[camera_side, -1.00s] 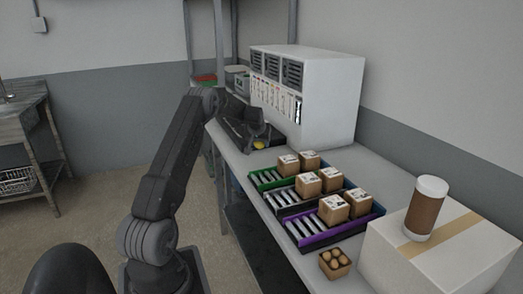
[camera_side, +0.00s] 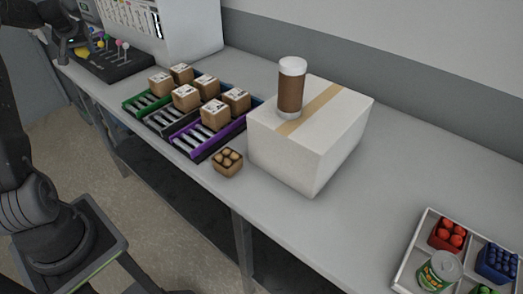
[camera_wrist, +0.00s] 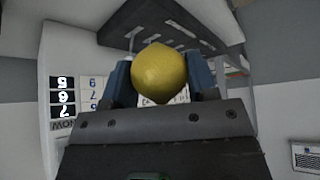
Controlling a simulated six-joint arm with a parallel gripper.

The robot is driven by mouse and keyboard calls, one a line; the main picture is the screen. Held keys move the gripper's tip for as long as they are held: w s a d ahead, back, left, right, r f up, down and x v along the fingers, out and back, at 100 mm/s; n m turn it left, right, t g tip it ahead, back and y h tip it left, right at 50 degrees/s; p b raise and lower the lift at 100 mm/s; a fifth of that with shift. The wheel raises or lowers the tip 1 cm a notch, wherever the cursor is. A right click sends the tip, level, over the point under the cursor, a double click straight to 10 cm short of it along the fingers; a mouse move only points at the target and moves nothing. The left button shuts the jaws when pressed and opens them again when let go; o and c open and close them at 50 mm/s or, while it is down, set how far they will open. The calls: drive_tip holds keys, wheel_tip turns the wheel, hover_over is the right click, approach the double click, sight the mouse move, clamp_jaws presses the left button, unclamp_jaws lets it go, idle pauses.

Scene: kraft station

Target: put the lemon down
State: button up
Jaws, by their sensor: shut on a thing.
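The lemon (camera_wrist: 160,72) is yellow and sits between the two blue-grey fingers of my gripper (camera_wrist: 161,84) in the wrist view. My gripper is shut on it. In the side view the lemon (camera_side: 82,53) is a small yellow patch at the upper left, just below my gripper (camera_side: 74,46), close to a dark panel with coloured levers (camera_side: 118,62). My arm hides part of that area. I cannot tell whether the lemon touches anything below it.
A white cabinet (camera_side: 190,35) stands behind the lever panel. Racks with cardboard cubes (camera_side: 187,97), a small box of brown balls (camera_side: 228,161) and a large carton (camera_side: 305,150) with a brown cup (camera_side: 291,90) follow along the bench. A divided tray (camera_side: 404,277) is lower right. Bench between is bare.

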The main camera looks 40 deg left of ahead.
wheel_tip(320, 180, up, 13)
drive_tip(key=w+d+m+t+h, duration=0.1)
drive_tip(key=w+d+m, duration=0.1)
drive_tip(key=w+d, duration=0.95)
drive_tip(key=w+d+m+t+h, duration=0.1)
drive_tip(key=w+d+m, duration=0.2)
drive_tip(key=w+d, duration=0.8)
drive_tip(key=d+m+h, duration=0.3)
drive_tip(key=d+m, duration=0.2)
drive_tip(key=d, duration=2.7)
drive_tip(key=s+d+m, duration=0.1)
drive_tip(key=d, duration=0.4)
drive_tip(key=s+d, duration=0.2)
drive_tip(key=d, duration=0.4)
drive_tip(key=s+d+m+h, duration=0.1)
drive_tip(key=s+d, duration=0.1)
drive_tip(key=d, duration=0.3)
drive_tip(key=shift+d+r+m+t, duration=0.15)
drive_tip(key=shift+r+m+t, duration=0.15)
drive_tip(key=shift+t, duration=0.1)
drive_tip(key=s+d+m+h, duration=0.2)
drive_tip(key=s+d+m, duration=0.2)
drive_tip(key=s+d, duration=1)
drive_tip(key=shift+n, duration=0.3)
drive_tip(key=f, duration=0.9)
drive_tip(key=w+d+f, duration=0.1)
drive_tip(key=f, duration=0.9)
drive_tip(key=w+f, duration=0.1)
drive_tip(key=f, duration=0.9)
drive_tip(key=shift+d, duration=0.2)
